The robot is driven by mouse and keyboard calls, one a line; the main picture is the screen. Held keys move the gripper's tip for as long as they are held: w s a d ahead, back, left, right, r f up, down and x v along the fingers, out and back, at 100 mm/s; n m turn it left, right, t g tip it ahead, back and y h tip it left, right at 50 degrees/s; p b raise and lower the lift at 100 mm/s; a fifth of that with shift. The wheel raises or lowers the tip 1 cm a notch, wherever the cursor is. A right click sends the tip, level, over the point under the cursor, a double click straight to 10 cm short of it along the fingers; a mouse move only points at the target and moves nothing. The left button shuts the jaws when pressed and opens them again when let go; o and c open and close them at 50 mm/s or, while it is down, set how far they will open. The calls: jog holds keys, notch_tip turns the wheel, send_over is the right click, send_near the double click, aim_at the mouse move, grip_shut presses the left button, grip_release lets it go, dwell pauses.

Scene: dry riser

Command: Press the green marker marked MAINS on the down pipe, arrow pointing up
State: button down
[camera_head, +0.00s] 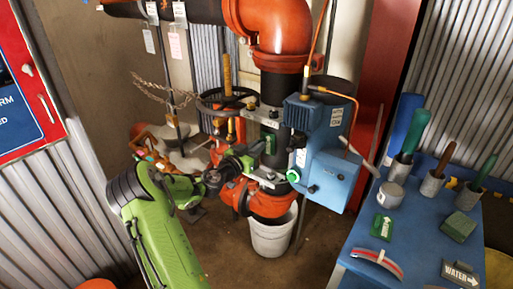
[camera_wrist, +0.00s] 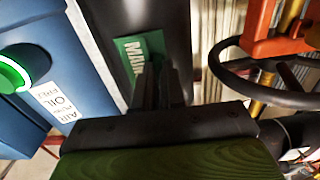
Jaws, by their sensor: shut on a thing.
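The green marker lettered MAIN, its end hidden, shows in the wrist view (camera_wrist: 131,52) lying against or just in front of the dark down pipe (camera_wrist: 172,30). My gripper (camera_wrist: 165,85) is shut on the marker at its lower edge, and its fingers cover part of it. The marker's arrow is hidden. In the head view the marker is a small green patch (camera_head: 270,143) at the dark pipe (camera_head: 272,92), below the red elbow (camera_head: 275,35). My gripper (camera_head: 260,150) reaches it from the left. I cannot tell whether the marker touches the pipe.
A blue actuator box (camera_head: 330,175) with a green knob (camera_head: 293,175) stands close on the right. A black handwheel (camera_head: 228,97) is on the left. A white bucket (camera_head: 272,235) stands below. The blue table (camera_head: 350,250) carries another green arrow marker (camera_head: 382,227) and brush pots.

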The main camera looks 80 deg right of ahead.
jog(key=shift+s+d, duration=0.15)
jog(key=shift+d, duration=0.25)
dwell(1.1)
jog(key=c, duration=1.1)
grip_release()
jog(key=shift+c, duration=0.2)
jog(key=v, duration=1.5)
jog(key=shift+a+p, duration=0.35)
jog(key=shift+p, duration=0.1)
